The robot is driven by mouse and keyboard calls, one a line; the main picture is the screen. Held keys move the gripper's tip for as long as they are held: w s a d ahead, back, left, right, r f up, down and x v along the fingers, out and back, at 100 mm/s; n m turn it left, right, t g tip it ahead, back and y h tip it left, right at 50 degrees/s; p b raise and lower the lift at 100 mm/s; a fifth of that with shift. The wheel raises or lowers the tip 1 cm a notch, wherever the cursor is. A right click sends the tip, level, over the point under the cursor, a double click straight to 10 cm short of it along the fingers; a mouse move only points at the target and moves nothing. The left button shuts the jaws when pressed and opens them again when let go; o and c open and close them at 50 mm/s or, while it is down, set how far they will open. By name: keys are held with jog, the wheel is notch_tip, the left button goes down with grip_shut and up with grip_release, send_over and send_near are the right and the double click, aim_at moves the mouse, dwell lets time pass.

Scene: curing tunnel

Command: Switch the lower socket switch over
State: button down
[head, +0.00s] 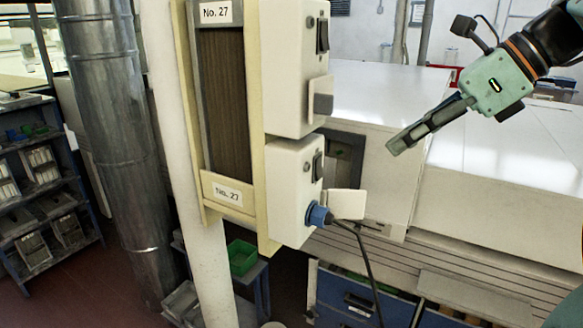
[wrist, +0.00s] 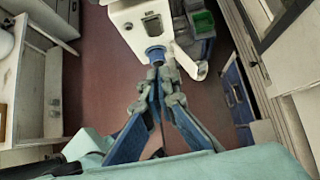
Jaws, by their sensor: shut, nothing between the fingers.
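The lower socket box (head: 292,188) is white, on the side of a cream panel. Its dark rocker switch (head: 317,166) sits above a blue plug (head: 318,214) with a black cable. Its pale flap (head: 347,204) stands open. I cannot tell the switch's position. My gripper (head: 393,148) is shut and empty, to the right of the lower switch, apart from it and pointing down-left. In the wrist view, the shut fingers (wrist: 161,74) show below a white box with a dark switch (wrist: 151,22) and a blue plug (wrist: 155,56).
An upper socket box (head: 290,70) with its own switch (head: 322,35) and a grey cover (head: 321,97) is above the lower one. The plug's black cable (head: 367,262) hangs down. A large white machine housing (head: 375,105) stands behind. A metal duct (head: 115,120) is at left.

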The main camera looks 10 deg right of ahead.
send_near(321, 177)
jog(key=d+f+x, duration=0.1)
jog(key=x, duration=0.5)
jog(key=shift+a+r, duration=0.25)
jog(key=shift+a, duration=0.2)
jog(key=shift+a+r, duration=0.1)
jog(key=shift+w+f, duration=0.15)
jog(key=shift+f, duration=0.1)
jog(key=shift+a, duration=0.1)
jog(key=shift+r, duration=0.1)
